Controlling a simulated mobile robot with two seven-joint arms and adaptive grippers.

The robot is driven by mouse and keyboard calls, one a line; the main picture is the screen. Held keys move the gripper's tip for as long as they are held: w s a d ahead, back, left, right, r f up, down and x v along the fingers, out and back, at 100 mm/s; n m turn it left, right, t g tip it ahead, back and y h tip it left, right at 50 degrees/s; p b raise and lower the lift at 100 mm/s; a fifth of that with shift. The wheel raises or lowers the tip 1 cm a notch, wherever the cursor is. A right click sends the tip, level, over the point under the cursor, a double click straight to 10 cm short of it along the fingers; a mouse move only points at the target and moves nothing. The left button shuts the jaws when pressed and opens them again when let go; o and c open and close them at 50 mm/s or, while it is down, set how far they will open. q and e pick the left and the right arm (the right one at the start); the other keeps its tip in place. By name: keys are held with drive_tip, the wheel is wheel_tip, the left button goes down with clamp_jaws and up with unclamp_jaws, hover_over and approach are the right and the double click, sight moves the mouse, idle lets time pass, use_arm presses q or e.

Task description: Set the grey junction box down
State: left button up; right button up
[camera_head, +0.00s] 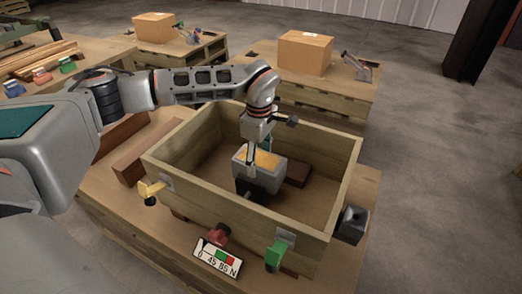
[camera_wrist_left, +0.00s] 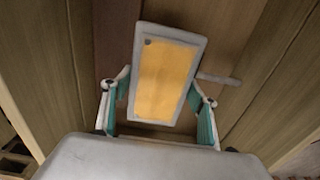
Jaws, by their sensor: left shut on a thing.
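The grey junction box (camera_head: 266,177) has a yellow-orange top panel and is inside the wooden crate (camera_head: 201,199). My left gripper (camera_head: 252,168) reaches down into the crate from above and is shut on the box. In the left wrist view the box (camera_wrist_left: 165,75) sits between the two fingers (camera_wrist_left: 160,115), slightly tilted in the picture. A dark part shows under the box in the head view; whether the box touches the crate floor I cannot tell. My right gripper is not in view.
A dark brown block (camera_head: 298,173) lies in the crate right of the box. Yellow (camera_head: 150,191), red (camera_head: 216,235) and green (camera_head: 275,254) pieces and a grey box-shaped piece (camera_head: 351,224) are around the crate's outside. Cardboard boxes (camera_head: 305,53) stand on tables behind.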

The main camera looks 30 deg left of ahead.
use_arm(q)
drive_tip(key=shift+f, duration=0.5)
drive_tip(key=shift+r, duration=0.15)
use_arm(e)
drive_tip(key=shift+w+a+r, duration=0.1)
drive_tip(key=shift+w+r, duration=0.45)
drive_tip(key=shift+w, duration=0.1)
use_arm(q)
drive_tip(key=shift+w+f, duration=0.1)
drive_tip(key=shift+f, duration=0.15)
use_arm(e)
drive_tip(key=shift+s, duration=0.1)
use_arm(q)
drive_tip(key=shift+f, duration=0.4)
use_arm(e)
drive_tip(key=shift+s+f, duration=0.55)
use_arm(q)
drive_tip(key=o, duration=2.1)
drive_tip(key=shift+f, duration=0.1)
drive_tip(key=shift+c, duration=0.2)
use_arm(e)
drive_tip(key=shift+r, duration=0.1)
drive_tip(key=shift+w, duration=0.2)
